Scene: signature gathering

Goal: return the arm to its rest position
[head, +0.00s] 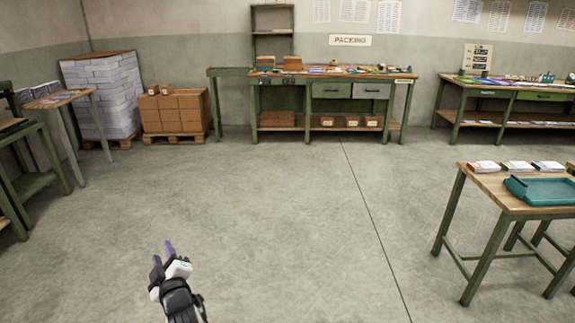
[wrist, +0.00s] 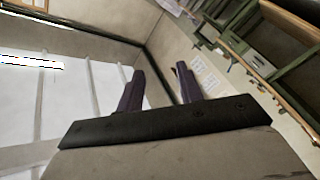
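My gripper (head: 163,252) shows at the lower left of the head view, over bare floor and away from every table. It has two dark purple fingers and a white and black wrist. In the wrist view the two fingers of my gripper (wrist: 160,88) stand apart with a gap between them. Nothing is held between them. Most of my arm lies below the head view's bottom edge.
A wooden table (head: 515,205) with a teal tray (head: 543,190) and several stacks stands at right. A packing bench (head: 330,75) is at the back. Pallets with boxes (head: 175,112) and paper stacks (head: 105,95) stand back left. The middle floor (head: 290,220) is clear.

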